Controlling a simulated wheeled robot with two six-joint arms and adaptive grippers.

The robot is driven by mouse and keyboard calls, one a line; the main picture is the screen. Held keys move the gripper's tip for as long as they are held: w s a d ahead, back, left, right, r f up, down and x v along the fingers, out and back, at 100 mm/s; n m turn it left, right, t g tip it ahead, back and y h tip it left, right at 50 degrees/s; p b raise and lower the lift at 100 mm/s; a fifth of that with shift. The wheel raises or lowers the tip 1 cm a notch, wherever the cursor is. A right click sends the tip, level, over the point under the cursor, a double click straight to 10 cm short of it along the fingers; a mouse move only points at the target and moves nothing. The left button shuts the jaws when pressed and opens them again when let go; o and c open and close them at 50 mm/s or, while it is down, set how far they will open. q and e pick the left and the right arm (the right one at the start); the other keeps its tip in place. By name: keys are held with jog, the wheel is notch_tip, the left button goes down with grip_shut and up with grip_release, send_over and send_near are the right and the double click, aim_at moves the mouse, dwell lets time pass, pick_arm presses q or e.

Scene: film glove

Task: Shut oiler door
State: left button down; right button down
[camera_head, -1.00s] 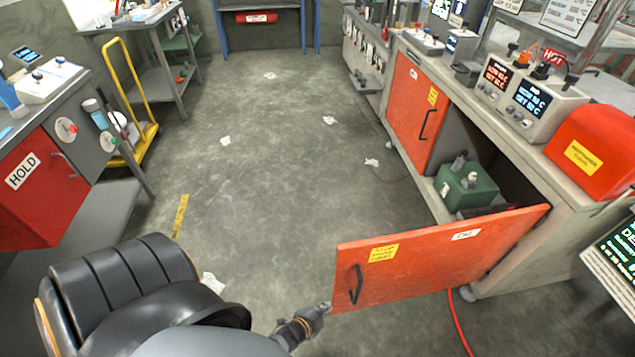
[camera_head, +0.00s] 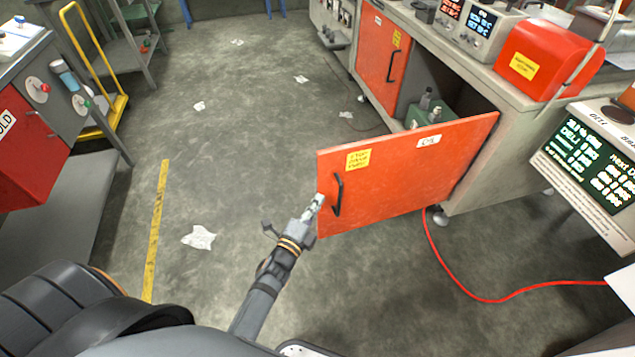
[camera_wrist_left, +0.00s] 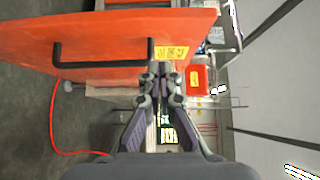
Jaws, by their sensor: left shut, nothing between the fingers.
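The orange oiler door (camera_head: 400,176) stands swung wide open from the right-hand cabinet, with a black bar handle (camera_head: 338,194) near its free edge and a yellow label on it. Behind it, the open compartment holds a green box (camera_head: 432,114), partly hidden by the door. My left gripper (camera_head: 318,200) is shut and empty at the door's free edge, close beside the handle; I cannot tell whether it touches. In the left wrist view the door (camera_wrist_left: 110,42) fills the upper left, and the shut fingers (camera_wrist_left: 162,70) overlap its edge region. My right gripper is not in view.
A second orange door (camera_head: 377,55) is closed farther along the bench. A red hose (camera_head: 478,296) lies on the floor at right. A screen (camera_head: 590,160) stands at far right. The floor left of the door is clear except for scraps (camera_head: 199,237) and yellow tape (camera_head: 156,230).

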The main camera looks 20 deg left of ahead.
aim_at(324, 174)
pick_arm(q)
jog(key=shift+w+a, duration=0.35)
jog(key=shift+w, duration=0.85)
jog(key=shift+w+a, duration=0.3)
jog(key=shift+w, duration=0.85)
jog(key=shift+w+a, duration=0.35)
jog(key=shift+w, duration=0.85)
